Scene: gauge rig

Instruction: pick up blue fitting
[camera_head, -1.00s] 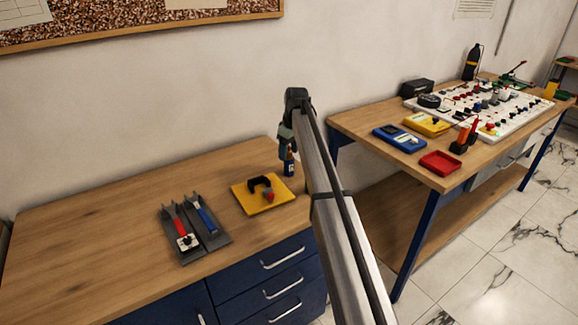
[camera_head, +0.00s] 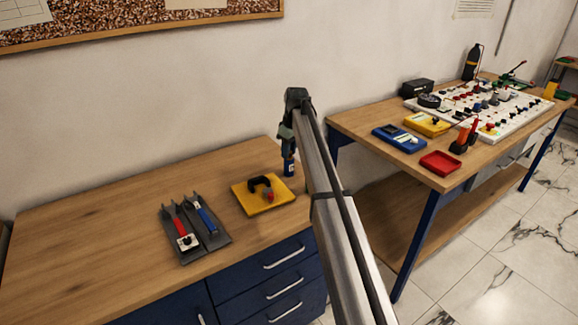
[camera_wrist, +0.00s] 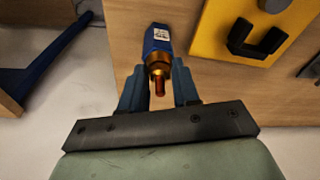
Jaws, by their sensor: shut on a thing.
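The blue fitting (camera_wrist: 158,44) has a blue body with a white label and a copper-coloured end with a thin tip. My gripper (camera_wrist: 160,84) is shut on its copper-coloured part, one finger on each side, in the wrist view. In the head view the blue fitting (camera_head: 289,168) hangs below my gripper (camera_head: 287,150) at the right end of the wooden cabinet top, beside the yellow plate. I cannot tell whether its lower end touches the wood.
The yellow plate (camera_head: 250,204) with a black bracket and a red-tipped part lies close by on the left. A grey tray (camera_head: 213,243) with red- and blue-handled tools lies further left. A second bench (camera_head: 455,182) stands right, across a gap.

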